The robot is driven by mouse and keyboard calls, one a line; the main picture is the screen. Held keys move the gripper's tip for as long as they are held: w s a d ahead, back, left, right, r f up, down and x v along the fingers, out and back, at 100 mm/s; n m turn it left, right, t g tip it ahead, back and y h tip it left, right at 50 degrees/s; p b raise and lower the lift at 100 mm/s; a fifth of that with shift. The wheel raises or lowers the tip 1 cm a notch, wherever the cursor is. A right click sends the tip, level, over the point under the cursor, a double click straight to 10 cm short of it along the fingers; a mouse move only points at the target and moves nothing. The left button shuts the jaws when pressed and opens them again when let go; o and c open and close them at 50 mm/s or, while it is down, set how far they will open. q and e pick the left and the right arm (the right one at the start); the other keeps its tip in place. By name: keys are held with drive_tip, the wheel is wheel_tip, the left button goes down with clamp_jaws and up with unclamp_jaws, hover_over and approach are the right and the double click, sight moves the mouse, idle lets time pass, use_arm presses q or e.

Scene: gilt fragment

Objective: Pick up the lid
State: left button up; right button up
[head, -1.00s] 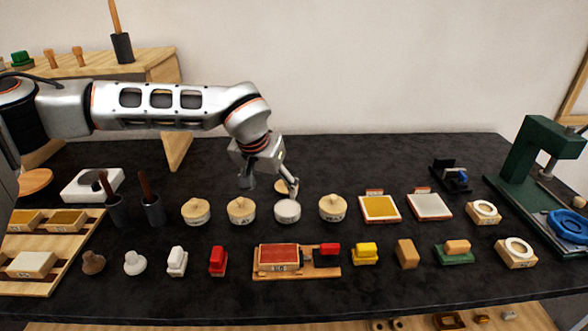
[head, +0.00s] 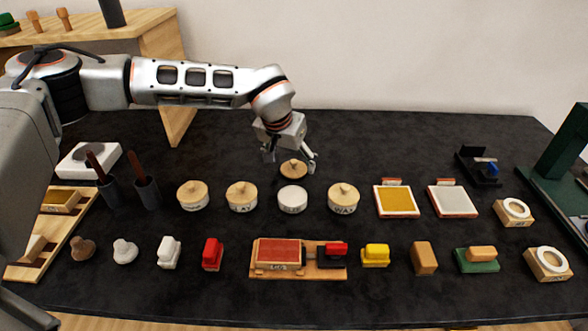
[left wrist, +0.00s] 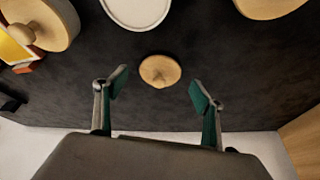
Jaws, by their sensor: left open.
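The lid (head: 293,169) is a small round wooden disc with a knob, lying on the black table behind the open white pot (head: 292,199). In the left wrist view the lid (left wrist: 160,71) lies just beyond the fingertips, roughly centred between them. My left gripper (head: 290,161) is open and empty, with its fingers spread at the lid's far side. In the left wrist view both green-padded fingers of the gripper (left wrist: 158,90) stand apart from the lid. I cannot tell the exact height above the table. My right gripper does not show.
Lidded pots stand beside the open one, at left (head: 242,197) and right (head: 343,198). A yellow pad (head: 397,201) lies farther right. Stamps and a red block on a wooden base (head: 298,275) form the front row. The table behind the lid is clear.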

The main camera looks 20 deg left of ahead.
sight(294, 166)
use_arm(q)
drive_tip(key=shift+x, duration=1.15)
drive_tip(key=c, duration=1)
drive_tip(key=shift+r, duration=0.15)
